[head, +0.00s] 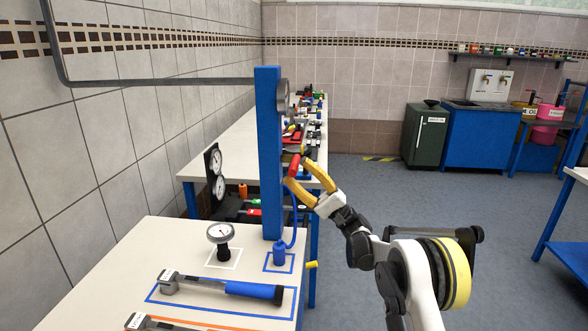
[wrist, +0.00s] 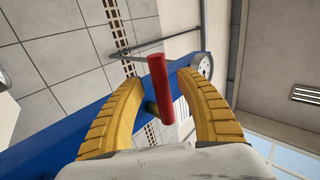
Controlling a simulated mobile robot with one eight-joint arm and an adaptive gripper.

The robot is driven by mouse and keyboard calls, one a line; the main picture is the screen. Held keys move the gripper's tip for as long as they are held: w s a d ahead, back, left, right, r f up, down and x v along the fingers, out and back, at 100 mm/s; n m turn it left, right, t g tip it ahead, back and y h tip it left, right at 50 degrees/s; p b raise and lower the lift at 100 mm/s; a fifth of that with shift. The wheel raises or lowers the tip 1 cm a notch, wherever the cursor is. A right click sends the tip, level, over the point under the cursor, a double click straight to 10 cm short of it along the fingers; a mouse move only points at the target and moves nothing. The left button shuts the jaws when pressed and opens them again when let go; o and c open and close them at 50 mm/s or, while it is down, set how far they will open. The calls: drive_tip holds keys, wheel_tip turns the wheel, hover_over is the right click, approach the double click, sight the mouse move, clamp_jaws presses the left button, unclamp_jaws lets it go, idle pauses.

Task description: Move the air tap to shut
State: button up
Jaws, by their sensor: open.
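The air tap has a red lever handle (wrist: 160,88) on a short brass-coloured stem (wrist: 151,109), mounted on a blue post (head: 270,150). In the head view the red handle (head: 293,166) is small and partly covered by my yellow fingers. My gripper (head: 296,172) is open at the right side of the post. In the wrist view the handle stands between the two curved fingers of my gripper (wrist: 161,80), with visible gaps on both sides. It looks tilted slightly there. Whether a finger touches it, I cannot tell.
A round gauge (wrist: 203,65) sits on the post near the right finger. A blue hose (head: 303,215) runs down the post to a blue fitting (head: 280,252). The near bench (head: 110,285) holds a gauge (head: 220,233) and a blue-handled tool (head: 250,290). The floor at right is clear.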

drive_tip(key=v, duration=1)
drive_tip(key=shift+d+f, duration=0.2)
drive_tip(key=shift+d, duration=0.1)
